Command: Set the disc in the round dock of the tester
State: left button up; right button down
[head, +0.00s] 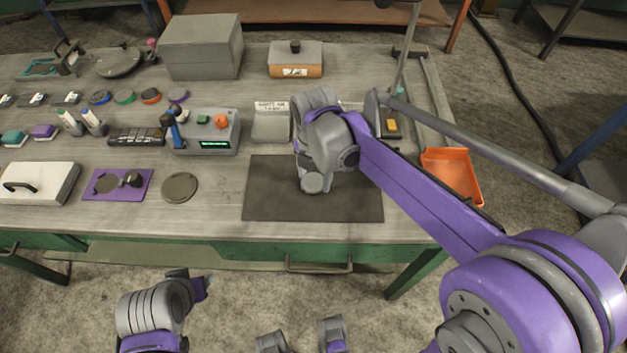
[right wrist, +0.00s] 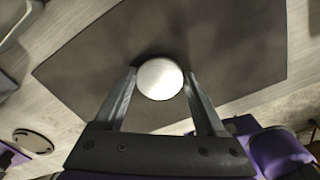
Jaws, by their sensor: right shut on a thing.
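A pale round disc (right wrist: 160,79) is between the two fingers of my right gripper (right wrist: 161,88), which is shut on it. In the head view the disc (head: 313,183) shows as a grey round face under my right gripper, over the dark mat (head: 265,200). I cannot tell whether it touches the mat. A grey box (head: 220,130) with a green display and an orange knob, likely the tester, stands left of the mat. I cannot make out its round dock clearly. My left gripper (head: 200,286) is low in front of the table; its fingers are unclear.
A flat round plate (head: 180,187) and a purple plate (head: 143,182) with a round dark patch and a black knob lie left of the mat. A white lidded box (head: 40,183) is at far left. An orange tray (head: 452,178) is at right. Several small items line the back left.

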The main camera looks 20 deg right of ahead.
aim_at(315, 181)
jog(key=shift+r, duration=0.1)
notch_tip(315, 181, up, 10)
jog(key=p, duration=0.1)
